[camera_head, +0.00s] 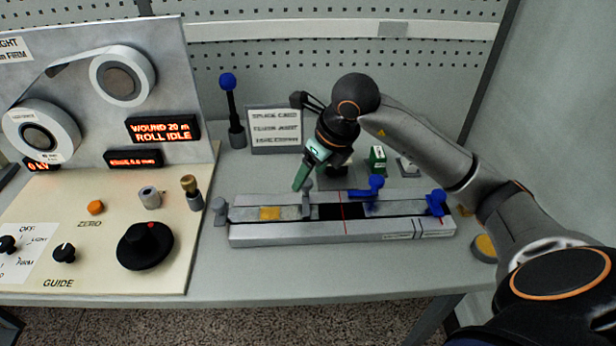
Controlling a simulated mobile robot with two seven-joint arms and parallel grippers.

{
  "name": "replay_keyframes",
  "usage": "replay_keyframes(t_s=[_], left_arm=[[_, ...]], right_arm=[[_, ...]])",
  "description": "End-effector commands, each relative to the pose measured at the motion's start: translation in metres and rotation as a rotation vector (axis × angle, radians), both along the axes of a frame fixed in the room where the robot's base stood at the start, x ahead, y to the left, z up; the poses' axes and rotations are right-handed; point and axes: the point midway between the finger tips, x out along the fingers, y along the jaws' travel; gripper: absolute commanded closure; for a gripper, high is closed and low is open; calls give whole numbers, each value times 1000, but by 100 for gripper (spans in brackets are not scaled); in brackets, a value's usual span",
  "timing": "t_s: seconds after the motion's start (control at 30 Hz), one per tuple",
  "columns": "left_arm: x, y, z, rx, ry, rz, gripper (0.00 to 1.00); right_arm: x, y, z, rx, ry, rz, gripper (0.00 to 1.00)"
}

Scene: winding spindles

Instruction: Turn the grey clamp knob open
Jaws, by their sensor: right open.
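A long pale splicing block (340,232) lies on the bench with a strip along its top. A grey clamp knob (220,208) stands at its left end. A second grey clamp knob (307,201) stands near its middle, left of the black section. Two blue clamp knobs, one right of the middle (374,188) and one at the right end (436,202), are on the same block. My right gripper (300,184) is open, with green fingers pointing down just above and beside the middle grey knob. I cannot tell whether they touch it. My left gripper is out of view.
A winding panel (100,230) with dials and a black knob (145,246) stands at the left. A card sign (274,130), a blue-topped post (229,100) and a green box (377,158) are behind the block. The bench front (300,272) is clear.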

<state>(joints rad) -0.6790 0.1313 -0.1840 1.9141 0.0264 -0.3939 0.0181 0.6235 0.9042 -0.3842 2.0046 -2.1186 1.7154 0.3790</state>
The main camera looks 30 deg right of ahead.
Motion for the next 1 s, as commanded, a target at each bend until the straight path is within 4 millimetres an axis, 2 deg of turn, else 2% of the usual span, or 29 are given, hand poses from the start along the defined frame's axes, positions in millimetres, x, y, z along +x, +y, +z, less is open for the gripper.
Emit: replay_keyframes(t_s=[0.2, 0.5, 1.0], left_arm=[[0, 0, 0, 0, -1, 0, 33], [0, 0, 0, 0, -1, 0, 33], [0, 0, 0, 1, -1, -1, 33]], right_arm=[[7, 2, -18, 0, 1, 1, 29], [8, 2, -20, -1, 1, 1, 29], [8, 2, -20, 0, 0, 1, 84]])
